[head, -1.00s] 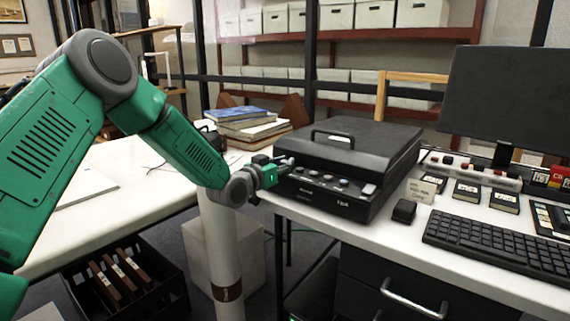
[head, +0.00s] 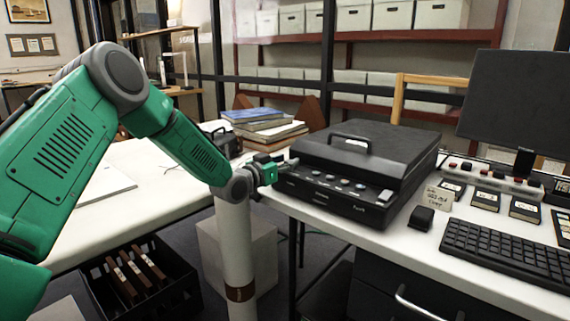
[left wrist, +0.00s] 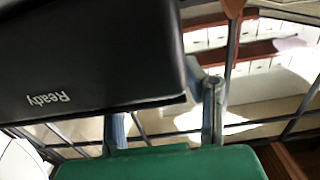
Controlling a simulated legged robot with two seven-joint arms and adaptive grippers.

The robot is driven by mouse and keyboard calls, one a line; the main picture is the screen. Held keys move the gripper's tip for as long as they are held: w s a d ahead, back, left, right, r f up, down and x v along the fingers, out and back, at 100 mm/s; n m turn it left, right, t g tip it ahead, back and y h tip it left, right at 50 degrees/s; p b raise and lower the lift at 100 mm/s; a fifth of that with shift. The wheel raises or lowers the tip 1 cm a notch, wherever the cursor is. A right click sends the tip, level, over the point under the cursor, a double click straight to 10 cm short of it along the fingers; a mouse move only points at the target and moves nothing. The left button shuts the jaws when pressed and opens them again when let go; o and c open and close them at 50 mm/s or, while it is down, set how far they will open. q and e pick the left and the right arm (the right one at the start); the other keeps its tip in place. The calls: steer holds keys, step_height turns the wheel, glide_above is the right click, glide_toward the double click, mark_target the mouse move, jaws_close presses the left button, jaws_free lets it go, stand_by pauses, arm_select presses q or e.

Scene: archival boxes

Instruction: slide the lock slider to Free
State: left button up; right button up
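A black scanner-like device (head: 360,165) with a top handle stands on the white desk. Its front panel (head: 335,192) carries several round knobs, a pale switch piece (head: 386,196) at its right end and small labels. I cannot tell which part is the lock slider, and no "Free" label is readable. My left gripper (head: 287,165) is at the device's left front corner; contact cannot be told. In the left wrist view the gripper's fingers (left wrist: 163,118) are spread apart with nothing between them, near the black device body (left wrist: 85,60), which shows an upside-down "Ready" label. My right gripper is not in view.
A black mouse-like block (head: 421,218), a small card (head: 437,195) and a keyboard (head: 505,250) lie right of the device. A monitor (head: 515,100) stands behind. Stacked books (head: 262,125) lie behind the gripper.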

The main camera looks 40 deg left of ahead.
arm_select(q)
steer(key=s, duration=1.2)
steer(key=shift+a, duration=0.45)
steer(key=shift+f, duration=0.1)
